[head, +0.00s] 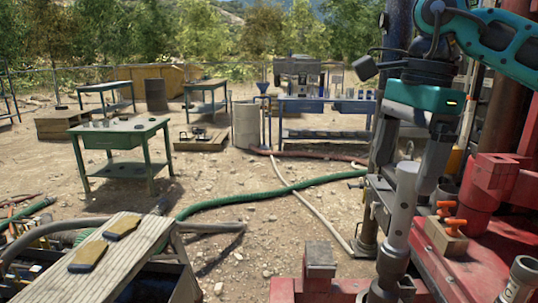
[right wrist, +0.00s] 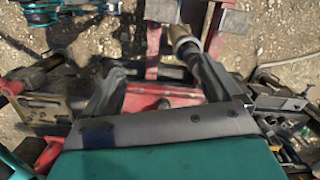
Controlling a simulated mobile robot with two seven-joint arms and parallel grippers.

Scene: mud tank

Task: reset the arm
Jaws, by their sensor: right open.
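My right arm comes in from the upper right, and its teal and dark grey gripper (head: 404,182) hangs pointing down with the fingers apart. In the right wrist view the two dark fingers (right wrist: 155,78) are spread, with a red surface between and below them and nothing seen clamped. A grey metal cylinder (head: 397,222) stands in line with the gap between the fingers in the head view; whether it touches them I cannot tell. My left gripper is not seen.
Red machinery (head: 492,190) with orange-handled valves (head: 455,224) crowds the right side. A wooden plank (head: 60,262) carries two yellow-and-black pads at the lower left. A green table (head: 123,135), a blue bench (head: 325,105) and a green hose (head: 270,198) lie beyond. Bare ground is open mid-view.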

